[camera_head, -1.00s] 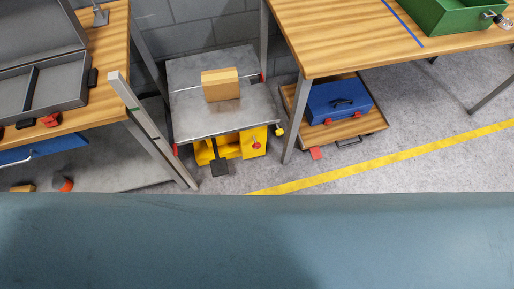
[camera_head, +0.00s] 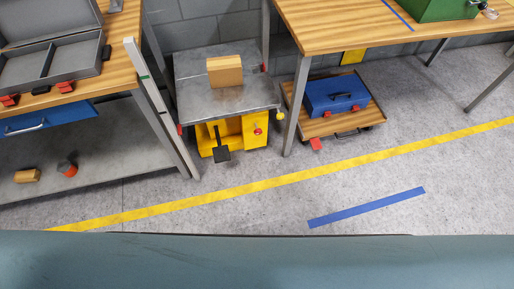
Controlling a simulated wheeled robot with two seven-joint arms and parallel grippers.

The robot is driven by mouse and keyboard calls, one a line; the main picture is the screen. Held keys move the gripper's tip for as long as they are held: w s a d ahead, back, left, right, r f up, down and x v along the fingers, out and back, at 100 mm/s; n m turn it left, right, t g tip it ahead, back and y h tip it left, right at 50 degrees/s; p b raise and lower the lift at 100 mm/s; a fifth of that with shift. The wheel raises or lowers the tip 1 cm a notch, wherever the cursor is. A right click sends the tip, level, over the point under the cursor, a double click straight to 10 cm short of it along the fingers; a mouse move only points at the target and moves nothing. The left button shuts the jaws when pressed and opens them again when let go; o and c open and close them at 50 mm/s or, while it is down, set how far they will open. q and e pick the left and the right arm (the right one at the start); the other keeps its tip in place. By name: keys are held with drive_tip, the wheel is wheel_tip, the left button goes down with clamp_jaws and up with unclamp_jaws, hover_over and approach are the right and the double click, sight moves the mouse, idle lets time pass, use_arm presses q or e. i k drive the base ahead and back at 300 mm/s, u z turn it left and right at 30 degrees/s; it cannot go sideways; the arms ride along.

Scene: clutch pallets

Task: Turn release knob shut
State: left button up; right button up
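A lift cart with a grey metal top (camera_head: 240,100) and a yellow base (camera_head: 230,136) stands between two wooden workbenches. A small red knob (camera_head: 258,131) shows on the right of the yellow base; its setting is too small to tell. A black pedal (camera_head: 221,154) sticks out at the front. A yellow knob (camera_head: 280,115) sits at the right edge of the top. I cannot tell which of these is the release knob. A cardboard box (camera_head: 225,71) rests on the cart's top. Neither of my grippers is in view.
The left workbench (camera_head: 118,66) holds an open grey case (camera_head: 80,60). Under the right workbench (camera_head: 350,30) a blue toolbox (camera_head: 338,95) sits on a wooden dolly (camera_head: 370,115). The floor in front is clear, with a yellow line (camera_head: 290,178) and a blue strip (camera_head: 367,207).

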sight(258, 131)
drive_tip(key=z, duration=0.1)
drive_tip(key=k, duration=0.55)
drive_tip(key=u, duration=1)
drive_tip(key=i, duration=0.9)
drive_tip(key=z, duration=0.45)
drive_tip(key=i, duration=0.7)
drive_tip(key=z, duration=0.65)
